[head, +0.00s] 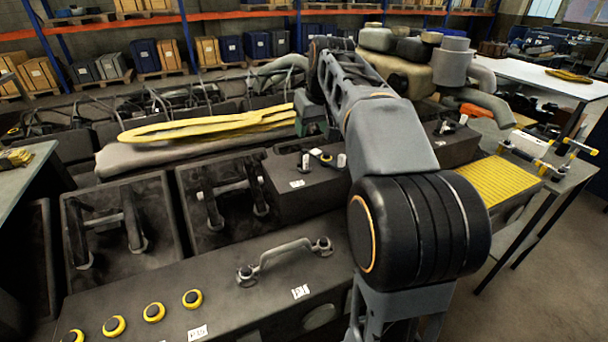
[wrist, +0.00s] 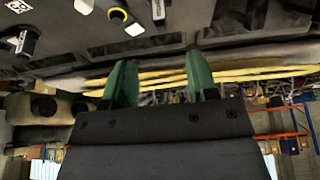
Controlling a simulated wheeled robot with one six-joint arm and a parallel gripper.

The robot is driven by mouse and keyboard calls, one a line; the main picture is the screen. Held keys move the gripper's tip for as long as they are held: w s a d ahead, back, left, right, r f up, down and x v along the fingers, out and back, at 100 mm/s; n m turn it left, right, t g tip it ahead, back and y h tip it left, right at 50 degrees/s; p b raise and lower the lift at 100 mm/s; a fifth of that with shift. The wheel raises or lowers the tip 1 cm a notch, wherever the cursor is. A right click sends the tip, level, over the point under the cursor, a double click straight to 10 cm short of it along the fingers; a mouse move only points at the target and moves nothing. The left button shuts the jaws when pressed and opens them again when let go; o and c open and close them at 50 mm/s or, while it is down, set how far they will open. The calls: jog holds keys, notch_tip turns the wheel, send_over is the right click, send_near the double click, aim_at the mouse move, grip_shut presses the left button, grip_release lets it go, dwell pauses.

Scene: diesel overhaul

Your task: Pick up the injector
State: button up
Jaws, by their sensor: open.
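I cannot tell for sure which thing is the injector. Small upright pieces stand on a black engine cover: a pale-topped piece (head: 305,161), a black piece with a yellow collar (head: 322,156) and another pale piece (head: 342,160). In the wrist view the yellow-collared piece (wrist: 124,19) and pale-topped pieces (wrist: 22,42) lie along the top. My gripper (wrist: 160,72) has two green fingers standing well apart, with nothing between them. In the head view its green part (head: 312,120) shows beyond the cover, partly hidden by my arm.
A long yellow part (head: 205,127) lies on the engine behind the covers. A curved handle (head: 285,252) and several yellow-ringed knobs (head: 154,312) are on the near cover. A side table (head: 550,180) with clamps stands at right. Shelves with boxes line the back.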

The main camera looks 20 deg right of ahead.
aim_at(305, 151)
jog(key=x, duration=0.8)
jog(key=shift+w+d+r, duration=0.1)
jog(key=shift+w+r, duration=0.05)
jog(key=shift+w, duration=0.05)
jog(key=shift+p+x, duration=0.3)
jog(key=shift+x, duration=2.65)
jog(key=shift+r, duration=0.1)
grip_shut()
